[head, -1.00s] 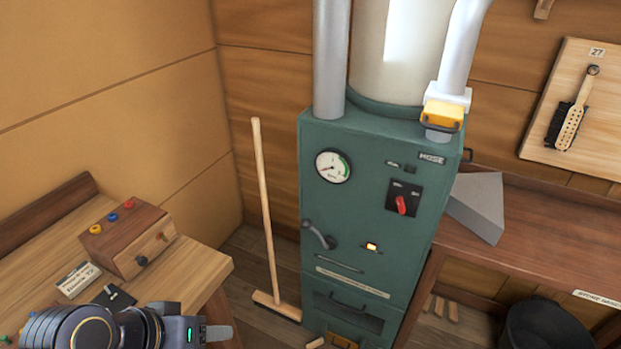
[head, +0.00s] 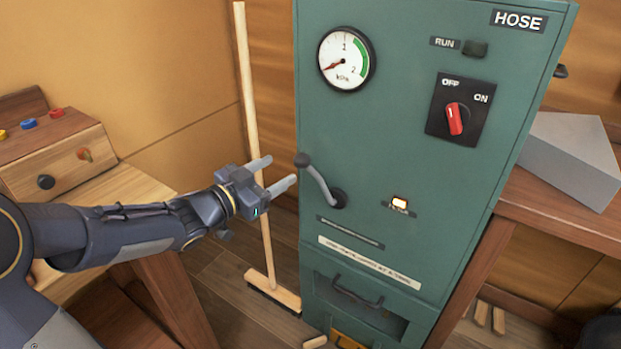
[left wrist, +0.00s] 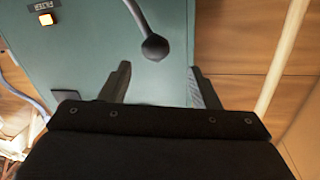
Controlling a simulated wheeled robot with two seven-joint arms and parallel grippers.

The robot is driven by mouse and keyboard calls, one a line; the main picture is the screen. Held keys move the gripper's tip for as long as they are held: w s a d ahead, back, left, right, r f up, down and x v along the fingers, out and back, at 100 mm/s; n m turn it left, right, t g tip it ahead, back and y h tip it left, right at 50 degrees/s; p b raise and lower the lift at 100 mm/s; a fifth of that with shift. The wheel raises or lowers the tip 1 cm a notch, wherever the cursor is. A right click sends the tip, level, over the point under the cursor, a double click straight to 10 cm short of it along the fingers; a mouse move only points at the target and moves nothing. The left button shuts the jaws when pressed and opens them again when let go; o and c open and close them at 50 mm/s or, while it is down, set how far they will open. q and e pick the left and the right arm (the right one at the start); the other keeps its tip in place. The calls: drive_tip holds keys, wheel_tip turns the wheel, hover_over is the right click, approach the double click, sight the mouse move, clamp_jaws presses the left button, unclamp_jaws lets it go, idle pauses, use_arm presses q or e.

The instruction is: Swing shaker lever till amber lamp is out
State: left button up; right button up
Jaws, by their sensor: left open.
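The shaker lever (head: 318,181) is a grey bent arm with a dark round knob, on the front of the green cabinet (head: 400,120). It slants up and left from its pivot. The amber lamp (head: 399,203) is lit, right of the lever. My left gripper (head: 278,173) is open and empty, just left of the knob, its fingers pointing at the cabinet. In the left wrist view the knob (left wrist: 154,47) lies beyond and between the open fingertips (left wrist: 160,78), apart from them. The lit lamp (left wrist: 46,19) shows there at upper left. My right gripper is not in view.
A broom (head: 252,130) leans behind my left gripper. A workbench (head: 130,195) stands at left, another bench (head: 560,215) with a grey wedge block (head: 570,155) at right. The cabinet also bears a gauge (head: 345,59) and a red switch (head: 456,119).

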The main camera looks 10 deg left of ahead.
sight(296, 164)
use_arm(q)
drive_tip(key=shift+w+d+f+m+h, duration=0.25)
drive_tip(key=shift+w+d+m+h, duration=0.05)
drive_tip(key=shift+w+d, duration=0.25)
drive_tip(key=b+x, duration=0.1)
drive_tip(key=x, duration=0.5)
drive_tip(key=shift+w+d, duration=0.25)
drive_tip(key=shift+w, duration=0.05)
drive_tip(key=shift+c, duration=0.5)
clamp_jaws()
